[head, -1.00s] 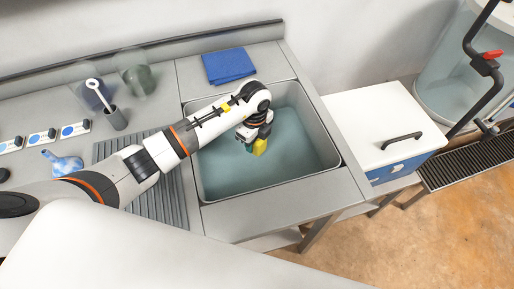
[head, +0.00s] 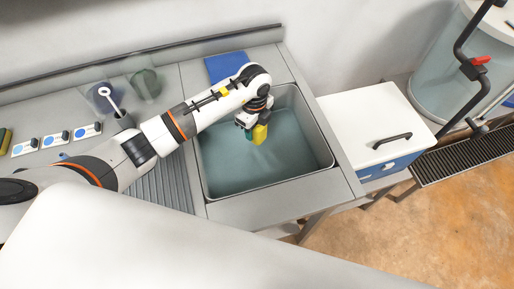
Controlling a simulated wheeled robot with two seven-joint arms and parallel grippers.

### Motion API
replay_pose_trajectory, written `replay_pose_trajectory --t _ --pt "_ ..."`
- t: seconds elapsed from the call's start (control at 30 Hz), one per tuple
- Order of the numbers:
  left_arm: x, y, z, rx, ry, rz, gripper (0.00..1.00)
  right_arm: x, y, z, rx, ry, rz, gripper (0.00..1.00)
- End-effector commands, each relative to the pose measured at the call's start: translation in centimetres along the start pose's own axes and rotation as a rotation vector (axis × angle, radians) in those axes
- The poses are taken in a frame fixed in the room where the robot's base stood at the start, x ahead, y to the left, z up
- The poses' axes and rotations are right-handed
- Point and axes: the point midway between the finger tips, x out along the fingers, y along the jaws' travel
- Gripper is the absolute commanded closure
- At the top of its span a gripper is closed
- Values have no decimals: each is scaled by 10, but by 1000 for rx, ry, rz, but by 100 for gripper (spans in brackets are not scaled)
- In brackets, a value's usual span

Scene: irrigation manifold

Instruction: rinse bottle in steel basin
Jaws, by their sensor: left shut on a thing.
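The steel basin (head: 303,176) is set in the counter and holds bluish water. My left gripper (head: 255,128) hangs over the inside of the basin, left of its middle and toward the back. It is shut on a small yellow and green thing (head: 261,135), mostly covered by the fingers. I cannot tell from its shape whether this is the bottle. A faint yellowish reflection shows in the water below it. A bit of a blue flask (head: 63,156) shows behind my left arm, which hides the rest. My right gripper is not in view.
A blue cloth (head: 226,67) lies behind the basin. A white-lidded blue box (head: 372,120) stands to the right. A brush in a holder (head: 124,119), clear vessels (head: 145,82) and several labelled cards (head: 55,137) are at left. A ribbed drainboard (head: 166,187) adjoins the basin.

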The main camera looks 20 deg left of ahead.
Motion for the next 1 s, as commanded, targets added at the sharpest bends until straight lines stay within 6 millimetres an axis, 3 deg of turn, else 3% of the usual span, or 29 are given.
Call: replay_pose_trajectory --t 0.7,1.0 --pt "-61 0 0 0 1 1 79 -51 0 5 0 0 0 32" --pt "-62 0 0 0 0 0 79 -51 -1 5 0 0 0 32"
